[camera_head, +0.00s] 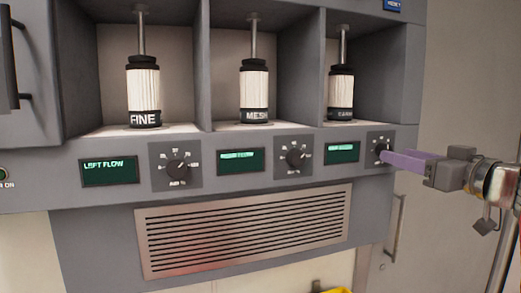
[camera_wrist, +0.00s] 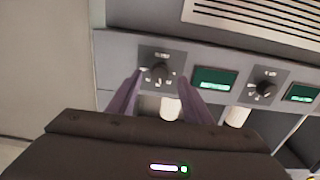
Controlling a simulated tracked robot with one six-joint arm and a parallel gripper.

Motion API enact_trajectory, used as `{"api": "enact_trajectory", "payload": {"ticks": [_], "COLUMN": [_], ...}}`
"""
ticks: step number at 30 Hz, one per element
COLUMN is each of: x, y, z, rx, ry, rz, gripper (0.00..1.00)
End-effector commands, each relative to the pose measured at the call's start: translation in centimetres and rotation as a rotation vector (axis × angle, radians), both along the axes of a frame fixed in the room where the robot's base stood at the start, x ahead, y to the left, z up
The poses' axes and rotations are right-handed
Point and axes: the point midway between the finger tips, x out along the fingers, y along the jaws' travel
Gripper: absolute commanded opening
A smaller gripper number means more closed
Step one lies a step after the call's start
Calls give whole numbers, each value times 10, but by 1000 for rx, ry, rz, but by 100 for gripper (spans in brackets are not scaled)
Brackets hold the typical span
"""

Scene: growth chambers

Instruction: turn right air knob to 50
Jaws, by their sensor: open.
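The right air knob (camera_head: 381,149) is a black dial on a dark square plate at the right end of the grey panel. In the wrist view the same knob (camera_wrist: 159,73) sits between the two purple fingers of my gripper (camera_wrist: 158,88). My gripper (camera_head: 390,158) reaches in from the right, its tips at or close to the knob. The fingers are open, one on each side of the dial. The right green display (camera_head: 342,152) is beside the knob; its text is too small to read. The knob's scale numbers are not readable.
A middle knob (camera_head: 296,157) and a left knob (camera_head: 178,168) sit along the same panel, with a "LEFT FLOW" display (camera_head: 109,171) at left. A slatted vent (camera_head: 245,232) is below. Cylinders labelled FINE (camera_head: 144,92), MESH (camera_head: 254,92) and a third (camera_head: 341,93) stand in bays above.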

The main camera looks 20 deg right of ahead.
Motion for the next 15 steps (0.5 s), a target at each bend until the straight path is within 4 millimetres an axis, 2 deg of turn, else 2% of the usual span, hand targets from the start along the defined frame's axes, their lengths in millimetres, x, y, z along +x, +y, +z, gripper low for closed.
{"api": "enact_trajectory", "payload": {"ticks": [6, 15], "x": [24, 32], "y": [1, 0], "z": [0, 0], "rx": [0, 0], "ry": [0, 0], "rz": [2, -1], "gripper": [46, 46]}}
